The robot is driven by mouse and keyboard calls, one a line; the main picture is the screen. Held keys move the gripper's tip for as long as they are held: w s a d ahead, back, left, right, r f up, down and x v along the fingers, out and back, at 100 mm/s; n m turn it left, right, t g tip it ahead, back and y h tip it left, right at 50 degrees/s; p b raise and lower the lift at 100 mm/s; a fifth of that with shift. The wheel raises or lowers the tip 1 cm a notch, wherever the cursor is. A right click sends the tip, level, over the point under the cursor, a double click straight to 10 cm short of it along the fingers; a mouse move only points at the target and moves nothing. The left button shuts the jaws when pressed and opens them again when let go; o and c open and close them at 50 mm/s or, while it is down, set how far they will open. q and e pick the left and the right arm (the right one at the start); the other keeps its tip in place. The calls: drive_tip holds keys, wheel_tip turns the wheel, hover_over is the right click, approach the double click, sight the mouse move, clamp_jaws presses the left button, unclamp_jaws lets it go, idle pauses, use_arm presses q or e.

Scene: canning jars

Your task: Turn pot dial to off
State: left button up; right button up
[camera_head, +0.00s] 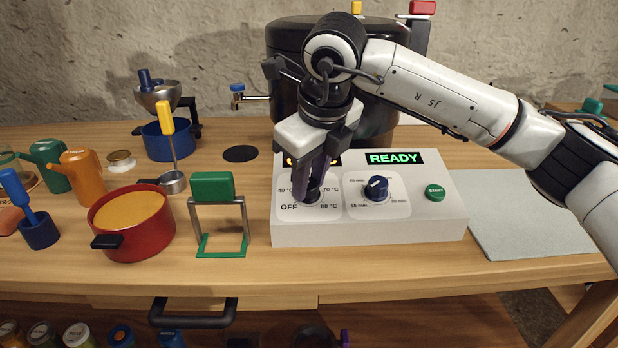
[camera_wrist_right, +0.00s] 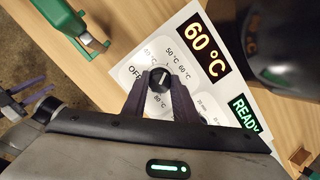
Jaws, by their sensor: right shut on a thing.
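The pot dial, a black knob, sits on the white control panel (camera_head: 366,231) in front of the dark pot (camera_head: 290,45). In the right wrist view the dial (camera_wrist_right: 160,79) lies between the fingertips of my right gripper (camera_wrist_right: 160,90), which is shut on it. The dial's ring shows OFF and several temperatures, and the display (camera_wrist_right: 203,47) reads 60 °C. I cannot read exactly where its mark points. In the head view my right gripper (camera_head: 314,183) comes down from above and hides most of the dial. Part of my left gripper (camera_head: 330,338) shows below the table edge; its fingers are unclear.
A green-handled stand (camera_head: 213,187) and a red pot (camera_head: 130,240) stand to the left. A grey mat (camera_head: 530,225) lies clear at the right.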

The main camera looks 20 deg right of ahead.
drive_tip(key=n, duration=0.3)
drive_tip(key=shift+r+p, duration=0.15)
drive_tip(key=shift+p, duration=0.2)
drive_tip(key=n+p, duration=0.1)
drive_tip(key=n, duration=0.1)
drive_tip(key=shift+n+y, duration=0.3)
drive_tip(key=shift+y, duration=0.1)
drive_tip(key=n+g+p, duration=0.1)
drive_tip(key=n, duration=0.2)
drive_tip(key=shift+n, duration=0.3)
drive_tip(key=n+p, duration=0.2)
drive_tip(key=n, duration=0.3)
drive_tip(key=shift+g+p, duration=0.4)
drive_tip(key=n+p, duration=0.1)
drive_tip(key=n, duration=0.2)
drive_tip(key=shift+w+n+g, duration=0.1)
drive_tip(key=shift+n+g, duration=0.2)
use_arm(q)
drive_tip(key=shift+w+a+r+p, duration=0.15)
drive_tip(key=shift+r+p, duration=0.25)
drive_tip(key=shift+r, duration=2)
use_arm(e)
drive_tip(key=shift+n, duration=0.8)
